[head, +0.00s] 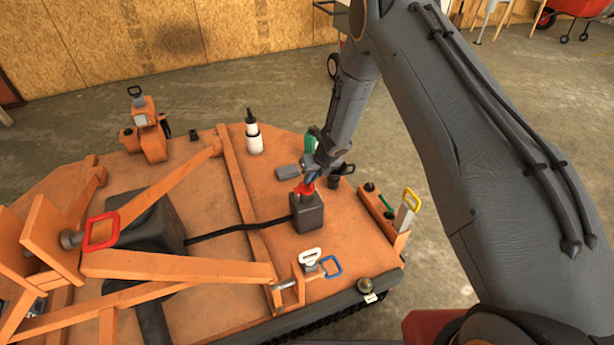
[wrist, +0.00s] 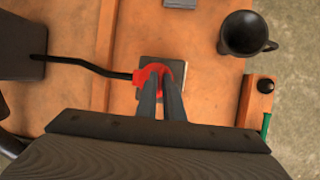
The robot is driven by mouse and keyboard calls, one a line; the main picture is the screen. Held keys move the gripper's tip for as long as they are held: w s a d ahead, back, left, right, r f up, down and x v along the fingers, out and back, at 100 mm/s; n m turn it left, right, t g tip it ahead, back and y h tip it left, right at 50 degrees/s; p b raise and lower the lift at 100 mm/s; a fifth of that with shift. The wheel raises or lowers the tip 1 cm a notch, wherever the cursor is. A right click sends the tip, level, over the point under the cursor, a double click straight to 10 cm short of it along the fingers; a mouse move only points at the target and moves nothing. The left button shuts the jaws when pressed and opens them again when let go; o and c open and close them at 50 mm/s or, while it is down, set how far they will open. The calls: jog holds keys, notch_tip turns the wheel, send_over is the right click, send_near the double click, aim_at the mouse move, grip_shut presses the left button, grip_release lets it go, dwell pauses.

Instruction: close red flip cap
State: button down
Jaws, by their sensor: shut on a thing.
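The red flip cap (head: 304,188) sits on top of a dark grey box (head: 307,213) on the orange deck. A black cable runs into the left side of the box. In the wrist view the red cap (wrist: 148,74) shows around my gripper's fingertips, over the box (wrist: 176,76). My gripper (head: 310,180) points down from above and its fingers (wrist: 160,95) are close together on the red cap. The fingers hide part of the cap, so I cannot tell its exact angle.
The orange deck (head: 215,262) carries a white bottle (head: 254,143), a black mug (wrist: 242,34), and an orange tool holder (head: 384,213) at its right edge. Orange beams and a red-handled pin (head: 101,231) stand at left. A blue-ringed shackle (head: 331,266) lies near the front.

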jog(key=shift+f+y, duration=0.15)
jog(key=shift+y, duration=0.15)
dwell(0.4)
jog(key=c, duration=1.9)
grip_release()
jog(key=shift+w+d, duration=0.1)
jog(key=v, duration=0.7)
jog(key=shift+r, duration=0.35)
jog(key=shift+d, duration=0.15)
